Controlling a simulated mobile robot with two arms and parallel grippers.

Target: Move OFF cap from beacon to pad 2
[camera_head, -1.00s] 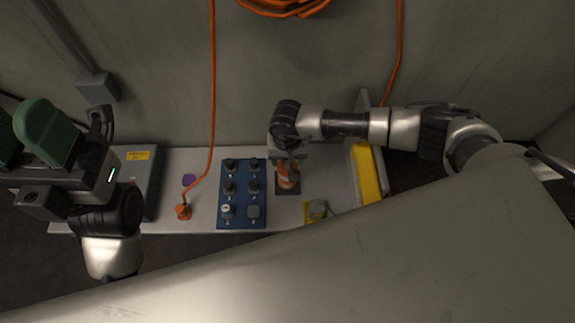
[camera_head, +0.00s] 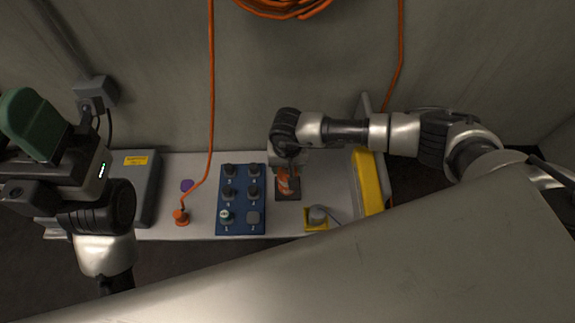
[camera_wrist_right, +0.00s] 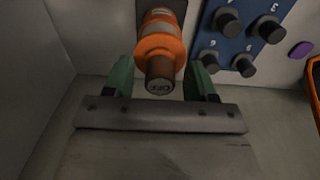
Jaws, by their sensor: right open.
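The OFF cap (camera_wrist_right: 160,80) is a dark brown cylinder with "OFF" on its end. It sits on the orange beacon (camera_wrist_right: 160,42) in the right wrist view. The beacon also shows on a dark plate in the head view (camera_head: 288,188), partly hidden by my right wrist. My right gripper (camera_wrist_right: 162,82) is open, its green fingers on either side of the cap with gaps visible. Pad 2 (camera_head: 253,218) is the flat grey square at the lower right of the blue board (camera_head: 241,231) and looks bare. My left gripper (camera_head: 35,125) is at the left, away from the bench; its opening is unclear.
Several dark knob-like caps stand on the blue board's other pads. An orange plug (camera_head: 181,217) with a hanging cable and a purple disc (camera_head: 187,185) lie left of the board. A yellow holder (camera_head: 317,223) and a yellow bar (camera_head: 369,182) stand to the right.

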